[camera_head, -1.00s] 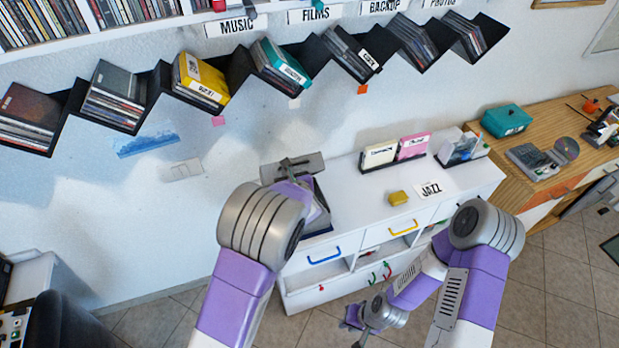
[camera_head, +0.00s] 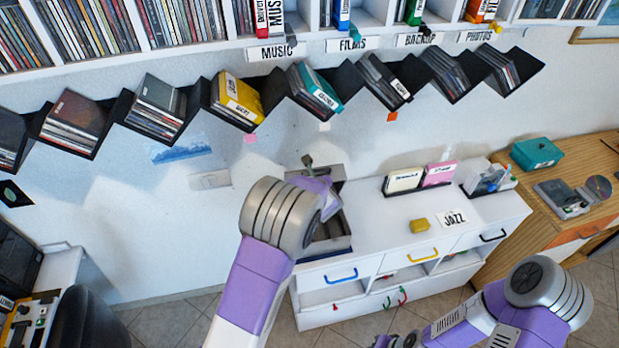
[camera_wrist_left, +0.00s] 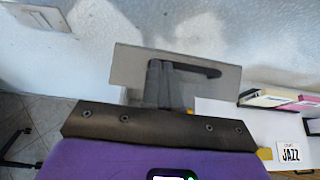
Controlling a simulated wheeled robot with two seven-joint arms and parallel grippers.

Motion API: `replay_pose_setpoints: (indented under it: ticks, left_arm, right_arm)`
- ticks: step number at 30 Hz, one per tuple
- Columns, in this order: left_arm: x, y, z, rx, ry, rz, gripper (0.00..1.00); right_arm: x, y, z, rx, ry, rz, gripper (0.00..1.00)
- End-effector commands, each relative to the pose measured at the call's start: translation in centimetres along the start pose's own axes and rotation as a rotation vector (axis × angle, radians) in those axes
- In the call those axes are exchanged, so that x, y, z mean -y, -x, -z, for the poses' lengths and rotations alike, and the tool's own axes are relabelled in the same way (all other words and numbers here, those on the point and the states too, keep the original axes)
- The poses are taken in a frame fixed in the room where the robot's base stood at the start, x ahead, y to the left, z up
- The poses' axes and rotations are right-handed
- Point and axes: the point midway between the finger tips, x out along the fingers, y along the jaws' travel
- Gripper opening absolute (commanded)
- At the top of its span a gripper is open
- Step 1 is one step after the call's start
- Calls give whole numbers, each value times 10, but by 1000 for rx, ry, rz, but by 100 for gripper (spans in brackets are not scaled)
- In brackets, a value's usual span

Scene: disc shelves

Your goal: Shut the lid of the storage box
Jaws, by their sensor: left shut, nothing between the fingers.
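The storage box (camera_head: 326,247) stands on the left end of the white cabinet top, with a dark body partly hidden by my left arm. Its grey lid (camera_head: 337,172) stands raised at the back, and it also shows in the left wrist view (camera_wrist_left: 127,68) as a flat panel with a dark handle. My left gripper (camera_head: 308,161) is shut and empty at the lid's upper edge. In the wrist view its fingers (camera_wrist_left: 158,80) overlap the lid; I cannot tell if they touch. My right gripper (camera_head: 388,342) is barely in view at the bottom edge, its jaws unclear.
A yellow block (camera_head: 420,226), a JAZZ card (camera_head: 452,219) and disc holders (camera_head: 403,181) are on the cabinet top (camera_head: 375,235) right of the box. A zigzag disc shelf (camera_head: 195,104) hangs above. A wooden desk (camera_head: 575,180) stands at the right.

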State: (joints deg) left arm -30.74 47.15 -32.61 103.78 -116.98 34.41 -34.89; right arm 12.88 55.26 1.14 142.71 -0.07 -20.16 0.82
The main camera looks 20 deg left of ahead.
Motion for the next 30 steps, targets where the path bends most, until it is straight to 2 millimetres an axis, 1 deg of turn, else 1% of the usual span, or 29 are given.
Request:
replay_pose_setpoints:
  ticks: [2, 5, 8, 12, 15, 18, 22, 30]
  left_arm:
    - [0, 1, 0, 0, 0, 1, 0]
    - [1, 6, 0, 1, 1, 2, 0]
    - [1, 20, 0, 0, 3, 3, 0]
    - [1, 45, 0, 0, 3, 3, 0]
    - [0, 60, 0, 0, 2, 2, 0]
    - [0, 70, 0, 1, 1, 2, 0]
    - [0, 76, 0, -1, 1, 0, 0]
    - [0, 76, 0, 0, 0, 0, 0]
  right_arm:
    - [0, 0, 0, 0, 0, 0, 21]
    - [0, -1, 0, 0, 0, 0, 21]
    - [-1, -3, 0, 0, 0, 0, 21]
    - [-2, -5, 0, 0, 0, 0, 21]
    - [-2, -6, 0, 0, 0, 0, 21]
    - [-2, -6, 0, 0, 0, 0, 21]
    - [-2, -6, 0, 0, 0, 0, 21]
    - [-2, -6, 0, 0, 0, 0, 21]
